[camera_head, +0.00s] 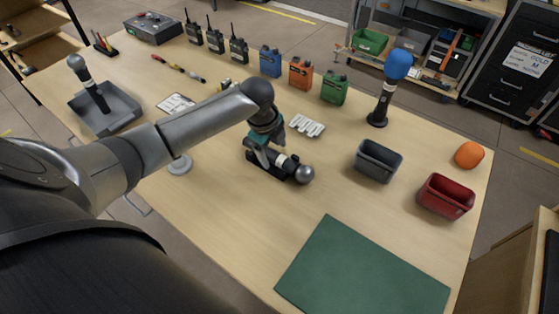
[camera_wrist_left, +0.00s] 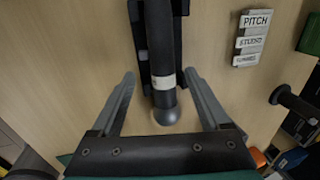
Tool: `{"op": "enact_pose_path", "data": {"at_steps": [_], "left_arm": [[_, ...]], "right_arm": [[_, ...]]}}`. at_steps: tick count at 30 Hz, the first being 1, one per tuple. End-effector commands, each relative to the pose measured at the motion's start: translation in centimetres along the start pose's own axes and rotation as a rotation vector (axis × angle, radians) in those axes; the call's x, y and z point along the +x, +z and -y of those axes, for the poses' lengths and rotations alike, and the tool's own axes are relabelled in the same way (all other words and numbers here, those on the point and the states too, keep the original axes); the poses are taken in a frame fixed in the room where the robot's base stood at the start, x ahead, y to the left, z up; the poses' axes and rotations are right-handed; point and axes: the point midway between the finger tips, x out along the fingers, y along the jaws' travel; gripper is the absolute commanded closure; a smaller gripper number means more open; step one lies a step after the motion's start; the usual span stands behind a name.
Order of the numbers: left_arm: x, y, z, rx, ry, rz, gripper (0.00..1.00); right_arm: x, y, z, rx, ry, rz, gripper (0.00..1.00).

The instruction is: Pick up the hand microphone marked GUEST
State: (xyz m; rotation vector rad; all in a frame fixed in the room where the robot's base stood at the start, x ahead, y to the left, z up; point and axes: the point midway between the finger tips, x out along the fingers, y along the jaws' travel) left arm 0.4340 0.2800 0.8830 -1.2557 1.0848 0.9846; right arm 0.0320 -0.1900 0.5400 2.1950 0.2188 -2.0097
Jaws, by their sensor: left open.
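A dark hand microphone with a silver ball head (camera_head: 304,174) lies in a black cradle near the middle of the table. In the left wrist view the microphone (camera_wrist_left: 160,45) has a pale band whose writing I cannot read. My left gripper (camera_head: 272,150) is right above it, pointing down. The open fingers (camera_wrist_left: 160,75) stand on either side of the handle, with gaps visible. Another microphone (camera_head: 90,82) leans upright in a grey tray (camera_head: 122,108) at the left. A blue-topped microphone (camera_head: 397,65) stands upright on a black base at the back right. My right gripper is not in view.
White name tags (camera_head: 307,126) lie behind the cradle; some read PITCH and STUDIO. A grey bin (camera_head: 378,160), a red bin (camera_head: 446,197) and an orange ball (camera_head: 469,155) are at right. Radios, including a blue one (camera_head: 270,62), line the back. A green mat (camera_head: 362,268) lies in front.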

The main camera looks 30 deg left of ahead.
Motion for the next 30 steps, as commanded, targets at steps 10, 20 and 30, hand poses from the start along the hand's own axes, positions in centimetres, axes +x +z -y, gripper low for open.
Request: {"op": "enact_pose_path", "data": {"at_steps": [10,20,30], "left_arm": [[3.6,0.0,0.3,0.000,-0.001,0.000,0.21],[3.6,0.1,0.3,0.001,-0.001,0.000,0.33],[3.6,0.1,0.3,0.000,-0.001,0.000,0.71]], "right_arm": [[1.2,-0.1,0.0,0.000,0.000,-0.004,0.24],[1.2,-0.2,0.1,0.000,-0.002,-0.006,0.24],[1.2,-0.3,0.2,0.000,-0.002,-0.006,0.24]]}}
